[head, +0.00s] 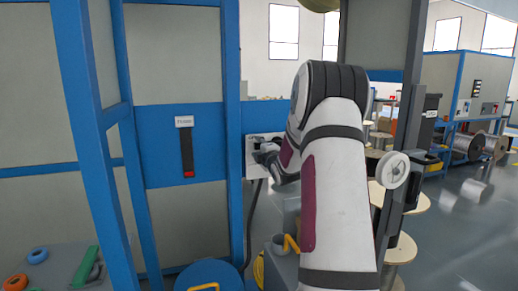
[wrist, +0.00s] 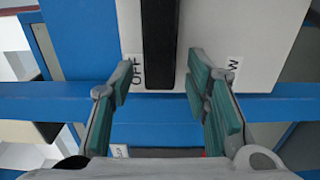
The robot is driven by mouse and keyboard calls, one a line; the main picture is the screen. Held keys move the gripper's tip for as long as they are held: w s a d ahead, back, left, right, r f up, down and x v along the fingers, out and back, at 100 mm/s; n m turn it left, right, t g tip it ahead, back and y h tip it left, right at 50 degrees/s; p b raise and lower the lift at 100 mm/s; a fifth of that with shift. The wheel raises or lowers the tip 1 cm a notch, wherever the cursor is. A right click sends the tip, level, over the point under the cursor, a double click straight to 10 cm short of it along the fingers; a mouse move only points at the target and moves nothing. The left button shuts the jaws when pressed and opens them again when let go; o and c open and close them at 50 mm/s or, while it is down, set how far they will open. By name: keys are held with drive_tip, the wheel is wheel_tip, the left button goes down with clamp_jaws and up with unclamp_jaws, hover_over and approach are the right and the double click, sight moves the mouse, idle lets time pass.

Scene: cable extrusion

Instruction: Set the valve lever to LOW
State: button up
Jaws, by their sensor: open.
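The valve lever (wrist: 160,45) is a thick black bar in the wrist view. It runs down the face of a white box (wrist: 250,25) and ends near the box's edge. An OFF label (wrist: 137,72) is left of it. A label ending in W (wrist: 234,66) is on the right, partly hidden by a finger. My gripper (wrist: 160,82) is open, with teal-padded fingers spread either side of the lever's end and gaps visible on both sides. In the head view my gripper (head: 264,156) is at the white box (head: 252,143); my arm hides much of it, and the lever is not clear there.
A blue frame with grey panels stands at the left. A black bar with a red end (head: 187,155) is mounted on a blue panel (head: 212,150). A dark cable (head: 252,222) hangs below the box. Spools and a blue cabinet (head: 455,85) stand at the right.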

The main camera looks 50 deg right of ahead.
drive_tip(key=shift+w+d, duration=0.1)
drive_tip(key=shift+w, duration=0.05)
drive_tip(key=shift+c, duration=0.5)
clamp_jaws()
